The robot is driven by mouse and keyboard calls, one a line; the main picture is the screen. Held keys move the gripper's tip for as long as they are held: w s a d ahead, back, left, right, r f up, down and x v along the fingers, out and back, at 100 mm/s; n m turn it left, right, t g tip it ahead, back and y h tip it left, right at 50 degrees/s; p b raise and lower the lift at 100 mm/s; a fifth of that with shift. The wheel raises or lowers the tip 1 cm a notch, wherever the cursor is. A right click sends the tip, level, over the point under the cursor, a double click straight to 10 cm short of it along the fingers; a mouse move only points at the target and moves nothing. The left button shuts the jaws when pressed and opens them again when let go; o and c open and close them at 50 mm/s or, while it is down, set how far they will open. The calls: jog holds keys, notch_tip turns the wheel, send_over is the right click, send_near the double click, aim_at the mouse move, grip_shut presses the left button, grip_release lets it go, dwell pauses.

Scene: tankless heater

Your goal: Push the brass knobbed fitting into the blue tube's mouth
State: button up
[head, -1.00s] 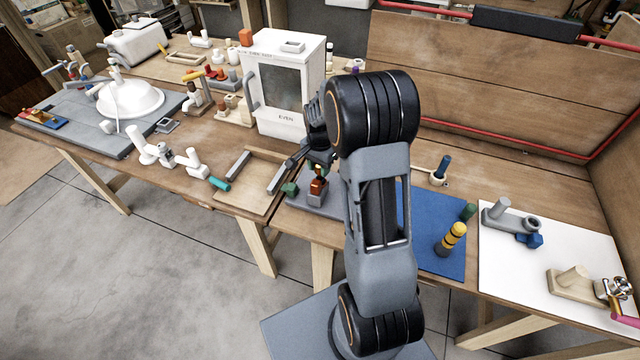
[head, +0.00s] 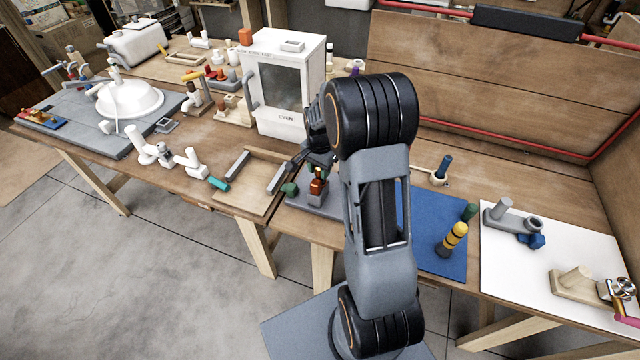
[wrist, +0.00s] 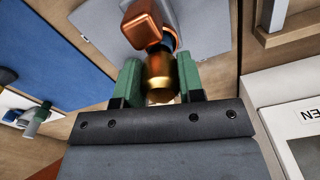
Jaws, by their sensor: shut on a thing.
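In the wrist view my gripper (wrist: 160,82) has its two green-padded fingers shut on the brass fitting (wrist: 161,78), a gold rounded piece. Just beyond it shows a dark blue ring (wrist: 166,46), probably the blue tube's mouth. The fitting lines up with this ring and covers most of it; I cannot tell how far it is inside. A copper-coloured block (wrist: 142,28) stands beside the ring, over a grey fixture. In the head view a copper-coloured piece (head: 318,184) stands on the grey fixture (head: 317,198); my arm hides much of the area around my gripper.
A white oven-like box (head: 284,85) stands close behind my gripper. A shallow wooden tray (head: 245,200) lies to the left. A blue mat (head: 425,215) with a yellow-and-black striped peg (head: 455,236) lies to the right. A white board (head: 510,265) lies beyond it.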

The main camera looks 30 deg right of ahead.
jog(key=o, duration=1.1)
notch_tip(320, 180, up, 14)
jog(key=shift+f+b, duration=0.1)
jog(key=shift+b, duration=0.4)
jog(key=s+a+n+t, duration=0.1)
jog(key=s+a+n, duration=0.2)
jog(key=s, duration=0.3)
jog(key=s+a+n+t, duration=0.1)
jog(key=s+a+n, duration=0.3)
jog(key=s+n, duration=0.1)
jog(key=s+a+n+t, duration=0.2)
jog(key=s+a+n, duration=0.1)
jog(key=s, duration=0.4)
jog(key=shift+a+r+n, duration=0.3)
jog(key=shift+r+n, duration=0.1)
jog(key=shift+n, duration=0.3)
